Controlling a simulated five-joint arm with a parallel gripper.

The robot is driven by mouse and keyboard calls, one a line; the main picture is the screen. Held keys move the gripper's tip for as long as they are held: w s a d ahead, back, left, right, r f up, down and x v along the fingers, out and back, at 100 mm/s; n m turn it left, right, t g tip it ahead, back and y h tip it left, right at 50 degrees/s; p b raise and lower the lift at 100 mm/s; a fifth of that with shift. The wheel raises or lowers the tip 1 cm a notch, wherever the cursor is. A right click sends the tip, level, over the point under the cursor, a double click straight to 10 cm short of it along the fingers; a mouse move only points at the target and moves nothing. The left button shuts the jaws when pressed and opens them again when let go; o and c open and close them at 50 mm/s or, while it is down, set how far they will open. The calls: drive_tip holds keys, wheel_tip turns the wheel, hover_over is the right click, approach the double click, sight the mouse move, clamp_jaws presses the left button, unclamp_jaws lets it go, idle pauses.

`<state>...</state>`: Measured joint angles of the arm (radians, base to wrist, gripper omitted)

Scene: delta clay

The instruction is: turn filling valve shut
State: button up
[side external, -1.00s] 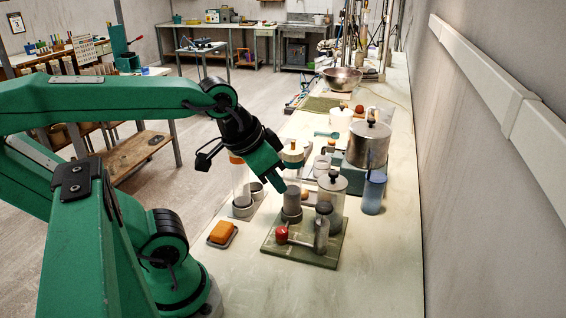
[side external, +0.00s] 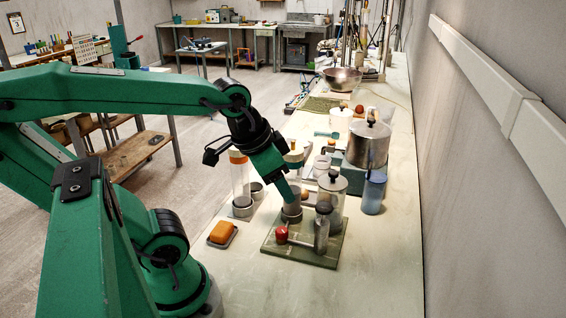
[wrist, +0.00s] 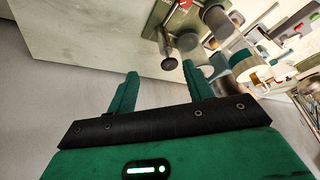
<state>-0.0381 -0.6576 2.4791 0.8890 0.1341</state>
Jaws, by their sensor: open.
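A green base plate (side external: 330,250) carries a small fitting with a red knob (side external: 282,234) on a thin horizontal stem, which I take to be the filling valve. The stem runs to an upright grey cylinder (side external: 322,236). The red knob shows at the top edge of the wrist view (wrist: 184,3). My gripper (side external: 293,197) points down above the plate's back left part, beside a grey cup-like part, apart from the red knob. In the wrist view my gripper (wrist: 160,72) has its fingers spread with nothing held between them. A grey capped post (wrist: 169,63) appears between and beyond the fingertips.
A glass jar with a metal lid (side external: 333,183) stands at the plate's back right. An orange block on a small tray (side external: 222,233) lies left of the plate. A blue cup (side external: 374,192) and a metal pot (side external: 368,147) stand behind right. The counter in front is clear.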

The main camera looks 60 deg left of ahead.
drive_tip(key=w+a+f+m+g, duration=0.3)
drive_tip(key=w+a+f+m, duration=0.1)
drive_tip(key=a+f, duration=0.15)
drive_tip(key=m+g, duration=0.2)
drive_tip(key=m, duration=0.2)
hover_over(282, 230)
wheel_tip(282, 230, down, 7)
drive_tip(key=shift+r, duration=0.1)
drive_tip(key=shift+f, duration=3.95)
drive_tip(key=shift+c, duration=0.4)
drive_tip(key=c, duration=0.9)
